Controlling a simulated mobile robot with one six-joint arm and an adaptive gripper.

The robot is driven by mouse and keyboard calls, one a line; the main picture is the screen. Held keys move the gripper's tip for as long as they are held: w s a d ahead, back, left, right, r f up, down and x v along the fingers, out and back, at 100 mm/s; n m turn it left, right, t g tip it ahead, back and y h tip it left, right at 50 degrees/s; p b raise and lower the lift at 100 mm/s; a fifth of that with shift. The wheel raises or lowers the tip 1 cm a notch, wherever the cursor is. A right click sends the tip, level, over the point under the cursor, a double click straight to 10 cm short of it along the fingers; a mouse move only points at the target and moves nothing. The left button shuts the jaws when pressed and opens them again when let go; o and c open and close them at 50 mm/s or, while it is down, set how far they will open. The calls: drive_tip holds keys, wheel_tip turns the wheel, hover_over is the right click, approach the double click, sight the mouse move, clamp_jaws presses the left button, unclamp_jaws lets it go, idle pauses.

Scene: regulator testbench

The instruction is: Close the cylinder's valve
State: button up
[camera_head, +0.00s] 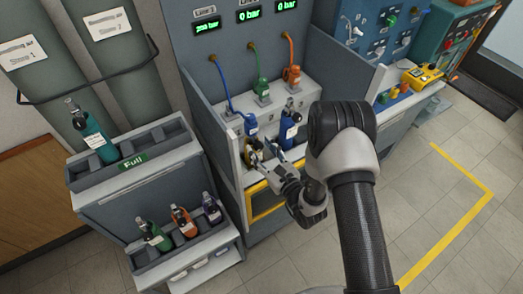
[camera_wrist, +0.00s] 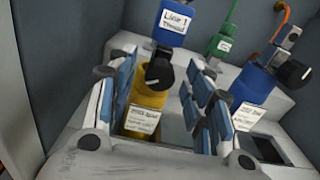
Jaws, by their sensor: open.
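A yellow cylinder (camera_wrist: 145,105) with a white label stands in the bench bay under the blue Line 1 regulator (camera_wrist: 174,22). Its black valve knob (camera_wrist: 158,71) faces the wrist camera. My gripper (camera_wrist: 158,88) is open, with one finger on each side of the yellow cylinder; I cannot tell whether either touches it. In the head view my gripper (camera_head: 264,163) is at the bench front and partly hides this cylinder. The blue regulator (camera_head: 251,125) shows above it. Whether the valve is open or closed is not clear.
A blue cylinder (camera_head: 289,129) stands just right of my gripper, its black knob (camera_wrist: 293,73) close by. Green (camera_head: 262,88) and orange (camera_head: 291,75) regulators sit behind. A rack marked Full (camera_head: 132,162) and a lower rack with several cylinders stand left.

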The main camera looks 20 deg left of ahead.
drive_tip(key=shift+a, duration=0.1)
drive_tip(key=shift+c, duration=0.2)
drive_tip(key=c, duration=1)
drive_tip(key=shift+c, duration=0.2)
drive_tip(key=shift+m, duration=0.4)
drive_tip(key=m, duration=0.4)
drive_tip(key=shift+w+m, duration=0.1)
drive_tip(key=shift+m, duration=0.2)
drive_tip(key=m, duration=0.4)
drive_tip(key=shift+m, duration=0.3)
drive_tip(key=m, duration=0.7)
drive_tip(key=shift+p, duration=0.3)
drive_tip(key=m, duration=0.6)
drive_tip(key=shift+f+m+p, duration=0.1)
drive_tip(key=shift+m+p, duration=0.2)
drive_tip(key=shift+m, duration=0.1)
